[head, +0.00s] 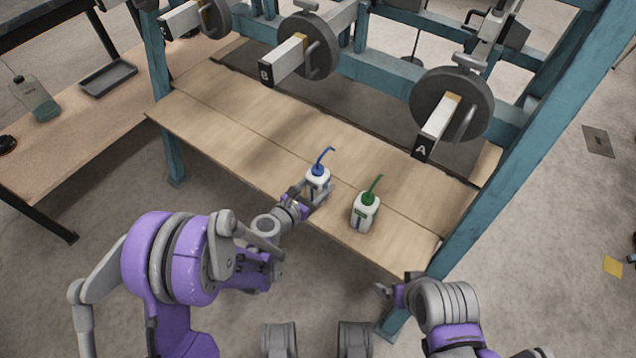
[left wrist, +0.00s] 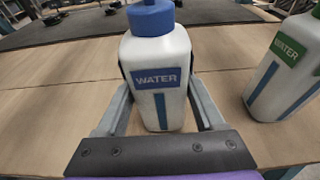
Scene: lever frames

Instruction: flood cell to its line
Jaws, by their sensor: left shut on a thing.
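A white wash bottle with a blue cap and bent blue spout (head: 318,177) stands on the wooden shelf. It also shows in the left wrist view (left wrist: 157,70), with a blue label reading WATER and a blue strip below. My left gripper (head: 316,198) is shut on this bottle, one finger on each side. A white bottle with a green cap and spout (head: 366,210) stands upright to its right; its green label also reads WATER in the left wrist view (left wrist: 289,65). My right gripper (head: 388,291) is empty in front of the shelf; its finger gap is unclear. No cell is plainly identifiable.
Lever units marked A (head: 421,149) and B (head: 266,74), with round grey weights, hang over the back of the wooden shelf (head: 235,135). A blue-green post (head: 510,165) stands at right.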

